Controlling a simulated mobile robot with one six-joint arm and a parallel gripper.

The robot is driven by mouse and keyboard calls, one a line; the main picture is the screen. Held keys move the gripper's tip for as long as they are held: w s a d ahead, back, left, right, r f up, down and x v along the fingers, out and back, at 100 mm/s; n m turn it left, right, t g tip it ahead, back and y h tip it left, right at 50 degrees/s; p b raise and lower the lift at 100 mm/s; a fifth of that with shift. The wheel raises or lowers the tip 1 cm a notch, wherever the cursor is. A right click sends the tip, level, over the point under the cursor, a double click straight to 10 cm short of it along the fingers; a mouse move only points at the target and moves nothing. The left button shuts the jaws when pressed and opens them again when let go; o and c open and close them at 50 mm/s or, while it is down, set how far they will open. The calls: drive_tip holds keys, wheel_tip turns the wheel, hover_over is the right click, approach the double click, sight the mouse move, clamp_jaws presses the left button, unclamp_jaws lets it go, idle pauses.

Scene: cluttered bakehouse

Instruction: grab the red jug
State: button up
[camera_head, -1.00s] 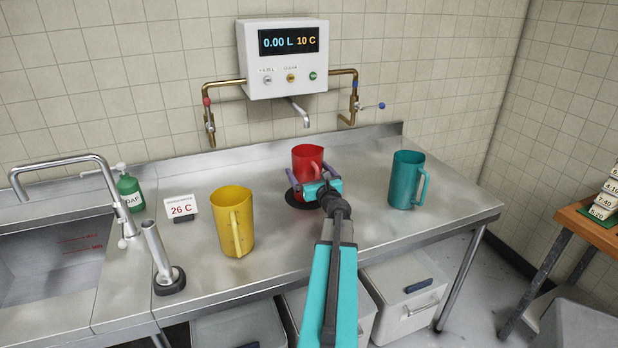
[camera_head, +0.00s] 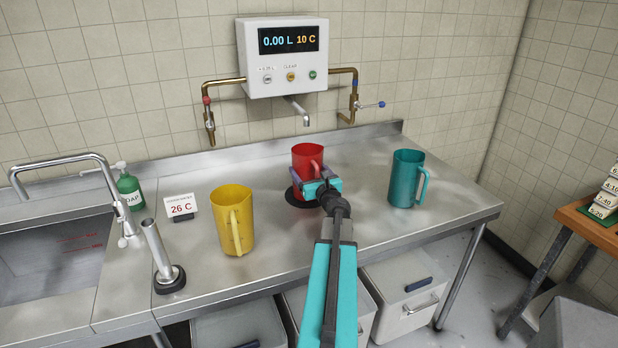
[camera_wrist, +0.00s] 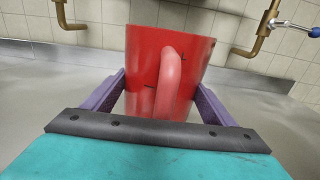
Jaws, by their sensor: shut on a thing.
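The red jug (camera_head: 304,158) stands upright on a dark round pad (camera_head: 291,195) on the steel counter, below the spout of the wall dispenser. My gripper (camera_head: 312,177) is shut on the red jug, with one purple finger on each side of its body. In the wrist view the red jug (camera_wrist: 150,62) fills the middle, and its handle faces the camera between the fingers of my gripper (camera_wrist: 160,95). The jug's lower part is partly hidden behind the gripper.
A yellow jug (camera_head: 229,222) stands to the left and a teal jug (camera_head: 405,178) to the right. The wall dispenser (camera_head: 283,59) with its spout (camera_head: 301,114) hangs above. A sink (camera_head: 45,258), soap bottle (camera_head: 129,190) and sign (camera_head: 181,206) are at the left.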

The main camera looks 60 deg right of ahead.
drive_tip(key=shift+r, duration=0.1)
drive_tip(key=shift+c, duration=0.7)
drive_tip(key=shift+r, duration=0.15)
drive_tip(key=shift+r, duration=1.4)
drive_tip(key=shift+s+r+b, duration=0.2)
drive_tip(key=shift+s+b, duration=0.1)
drive_tip(key=shift+b, duration=0.05)
drive_tip(key=b, duration=0.4)
approach(310, 161)
drive_tip(key=d, duration=0.1)
drive_tip(key=s+d, duration=0.1)
drive_tip(key=d, duration=0.1)
drive_tip(key=s+d, duration=0.1)
drive_tip(key=shift+s+d+f, duration=0.25)
drive_tip(key=shift+d+f, duration=0.05)
drive_tip(key=shift+f, duration=0.1)
drive_tip(key=shift+b, duration=0.35)
drive_tip(key=b, duration=0.2)
drive_tip(key=shift+s+b, duration=0.3)
drive_tip(key=shift+b, duration=0.1)
